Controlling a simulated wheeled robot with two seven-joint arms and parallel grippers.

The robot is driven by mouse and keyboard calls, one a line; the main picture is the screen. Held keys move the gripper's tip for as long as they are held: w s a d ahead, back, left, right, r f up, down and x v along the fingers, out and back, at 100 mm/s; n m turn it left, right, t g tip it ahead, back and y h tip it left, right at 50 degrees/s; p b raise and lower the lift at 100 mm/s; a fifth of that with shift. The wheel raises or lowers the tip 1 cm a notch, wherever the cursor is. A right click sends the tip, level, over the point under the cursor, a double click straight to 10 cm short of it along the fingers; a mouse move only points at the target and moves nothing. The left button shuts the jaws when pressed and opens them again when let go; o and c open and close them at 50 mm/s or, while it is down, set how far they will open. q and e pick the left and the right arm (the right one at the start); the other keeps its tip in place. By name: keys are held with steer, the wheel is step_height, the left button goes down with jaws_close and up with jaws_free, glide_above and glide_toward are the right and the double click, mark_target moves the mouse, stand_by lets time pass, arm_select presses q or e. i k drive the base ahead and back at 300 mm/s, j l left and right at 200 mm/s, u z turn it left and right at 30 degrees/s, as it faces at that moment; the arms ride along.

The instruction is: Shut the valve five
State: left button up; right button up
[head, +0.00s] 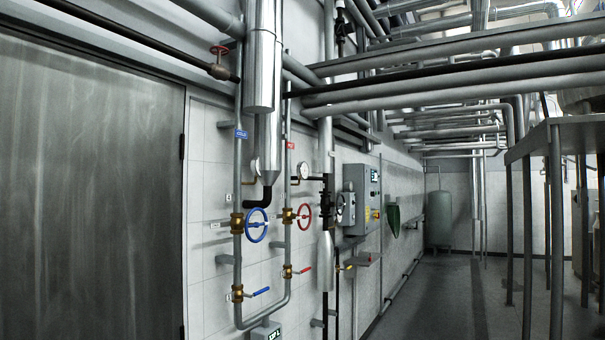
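Several valves show on the pipes along the tiled wall, and I cannot read which one is number five. A blue handwheel (257,225) and a red handwheel (304,216) sit on brass valve bodies on two upright pipes. Below them are a blue lever (261,291) and a red lever (302,270), both slanting slightly up to the right. A dark handwheel (341,207) is further right. A small red handwheel (219,50) is high on the left. Small tags beside the valves are too small to read. Neither of my grippers is in view.
A large grey door (88,190) fills the left. A pressure gauge (304,171) and a grey control box (362,200) are on the wall. A metal platform (555,140) stands on the right, a tank (439,219) at the back. The floor (440,300) between is clear.

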mark_target(304, 217)
steer(key=i+l+z, duration=0.2)
steer(key=i, duration=0.3)
steer(key=i+l+z, duration=0.15)
steer(key=i, duration=0.4)
